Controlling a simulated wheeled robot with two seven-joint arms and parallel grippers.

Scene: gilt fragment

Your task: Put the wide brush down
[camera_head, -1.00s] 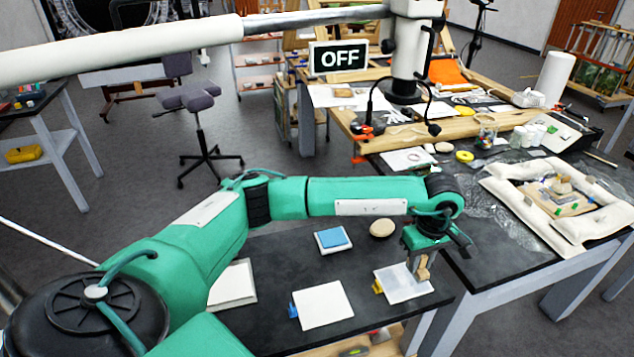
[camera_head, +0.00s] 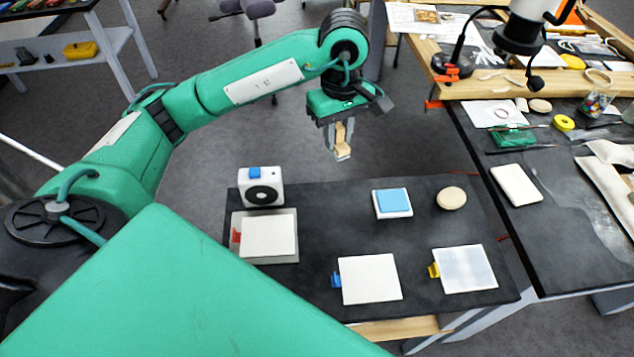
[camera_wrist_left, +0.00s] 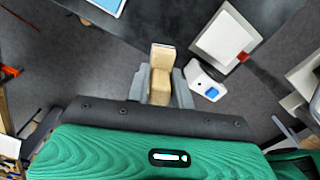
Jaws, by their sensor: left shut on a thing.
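My left gripper (camera_head: 338,138) is shut on the wide brush (camera_head: 342,152), a pale wooden block-like piece with a light lower end. It hangs in the air near the far edge of the small dark table (camera_head: 310,285), behind the blue-topped pad. In the left wrist view the brush (camera_wrist_left: 161,60) sits between the two grey fingers (camera_wrist_left: 160,88), pointing away from the palm. Its bristles cannot be made out clearly. My right gripper is not in view.
On the table lie white pads with a red tab (camera_head: 268,236), a blue tab (camera_head: 370,279) and a yellow tab (camera_head: 467,268). A blue-topped pad (camera_head: 393,202), a round tan disc (camera_head: 451,198) and a white device (camera_head: 262,190) stand behind. Bare table shows between them.

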